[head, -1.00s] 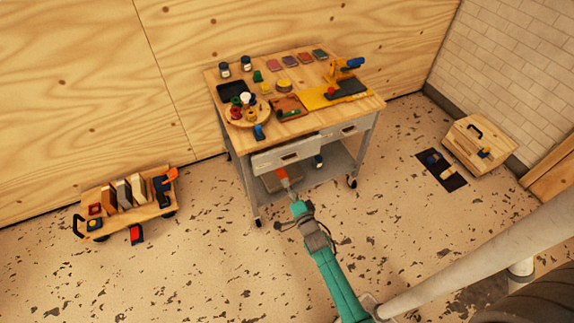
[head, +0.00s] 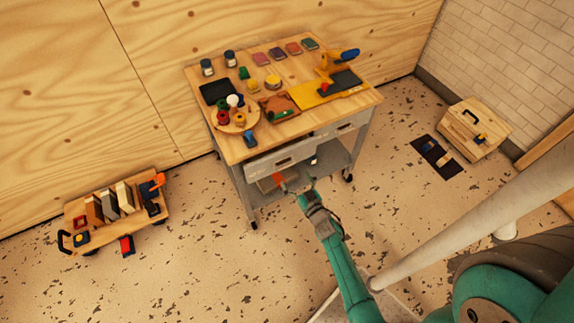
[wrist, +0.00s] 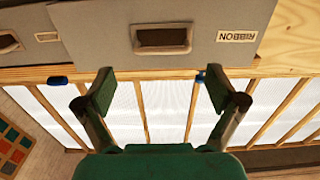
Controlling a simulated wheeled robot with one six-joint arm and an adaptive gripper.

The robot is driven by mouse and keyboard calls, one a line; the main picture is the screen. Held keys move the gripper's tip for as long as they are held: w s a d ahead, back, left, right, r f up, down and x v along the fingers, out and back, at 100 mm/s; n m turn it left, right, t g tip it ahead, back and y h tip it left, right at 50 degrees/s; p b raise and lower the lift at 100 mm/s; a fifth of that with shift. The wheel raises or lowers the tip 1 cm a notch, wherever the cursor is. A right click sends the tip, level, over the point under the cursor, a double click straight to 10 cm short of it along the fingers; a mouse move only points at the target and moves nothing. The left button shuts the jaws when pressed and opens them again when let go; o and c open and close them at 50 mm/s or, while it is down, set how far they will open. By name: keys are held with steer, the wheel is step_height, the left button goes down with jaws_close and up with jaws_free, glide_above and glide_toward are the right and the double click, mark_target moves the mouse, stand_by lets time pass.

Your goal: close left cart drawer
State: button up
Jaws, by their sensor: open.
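The cart (head: 232,151) has a wooden top and a grey metal frame. Its left drawer (head: 268,165) has a grey front that stands out a little from the frame, beyond the right drawer (head: 345,128). In the wrist view the left drawer's front (wrist: 205,38) fills the top, with a recessed handle (wrist: 160,38) and an upside-down RIBBON label (wrist: 236,36). My gripper (head: 283,182) is just below and in front of that drawer. In the wrist view my gripper (wrist: 160,85) has its fingers wide apart, with nothing between them. Contact with the drawer cannot be told.
A low wooden trolley (head: 75,215) with blocks stands at the left. A wooden box (head: 473,130) and a dark mat (head: 437,157) lie at the right. Jars, pads and a tape tool (head: 330,68) sit on the cart top. The speckled floor before the cart is mostly clear.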

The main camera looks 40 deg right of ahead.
mark_target(287, 166)
steer(key=x, duration=0.6)
steer(key=shift+w, duration=0.2)
steer(key=c, duration=1.4)
steer(key=shift+x, duration=2.1)
steer(key=shift+c, duration=0.2)
steer(key=shift+d, duration=0.1)
steer(key=o, duration=1.4)
steer(key=shift+d, duration=0.1)
steer(key=shift+o, duration=0.2)
